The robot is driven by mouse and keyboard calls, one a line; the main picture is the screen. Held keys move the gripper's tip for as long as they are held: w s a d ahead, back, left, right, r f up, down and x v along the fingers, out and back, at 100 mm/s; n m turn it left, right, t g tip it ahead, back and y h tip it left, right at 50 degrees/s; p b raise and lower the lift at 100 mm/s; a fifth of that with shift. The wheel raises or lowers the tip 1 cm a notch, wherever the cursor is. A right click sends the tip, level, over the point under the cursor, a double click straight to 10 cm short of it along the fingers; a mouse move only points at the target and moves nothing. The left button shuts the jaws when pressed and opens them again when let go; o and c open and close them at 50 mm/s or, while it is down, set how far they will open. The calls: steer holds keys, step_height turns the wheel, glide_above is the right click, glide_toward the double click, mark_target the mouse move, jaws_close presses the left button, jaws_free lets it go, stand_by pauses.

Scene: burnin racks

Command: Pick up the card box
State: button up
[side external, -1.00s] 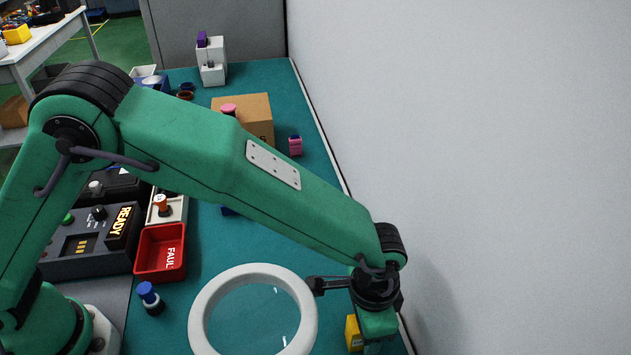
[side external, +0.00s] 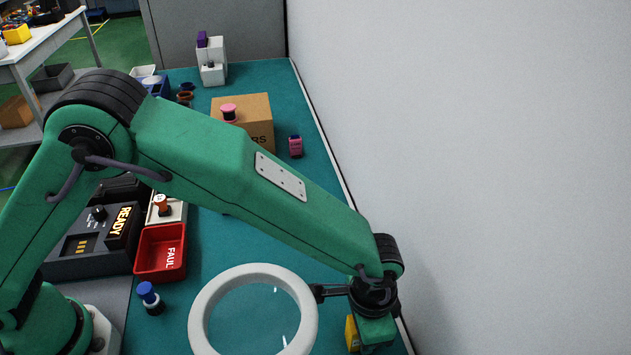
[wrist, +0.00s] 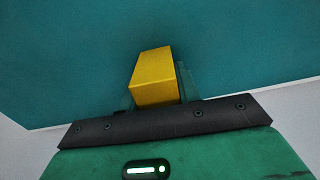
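A small yellow box, which I take for the card box, (side external: 352,334) stands on the teal bench near the wall, at the bottom of the side view. My gripper (side external: 374,346) points down over it and hides part of it. In the wrist view the yellow box (wrist: 154,78) lies between the two translucent green fingers of my gripper (wrist: 157,84), one on each side. The fingers look open, with a narrow gap at the right; contact on the left is unclear. The fingertips are mostly hidden in the side view.
A ring-shaped magnifier lamp (side external: 204,305) is close left of my gripper. A red FAUL tray (side external: 160,252), a blue-capped bottle (side external: 149,297), a brown carton (side external: 258,118) and a pink item (side external: 296,146) stand farther off. The grey wall (side external: 480,180) is close on the right.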

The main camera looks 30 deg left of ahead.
steer(key=shift+r, duration=0.1)
step_height(320, 180, up, 10)
steer(key=shift+f, duration=0.1)
stand_by(0.8)
stand_by(0.4)
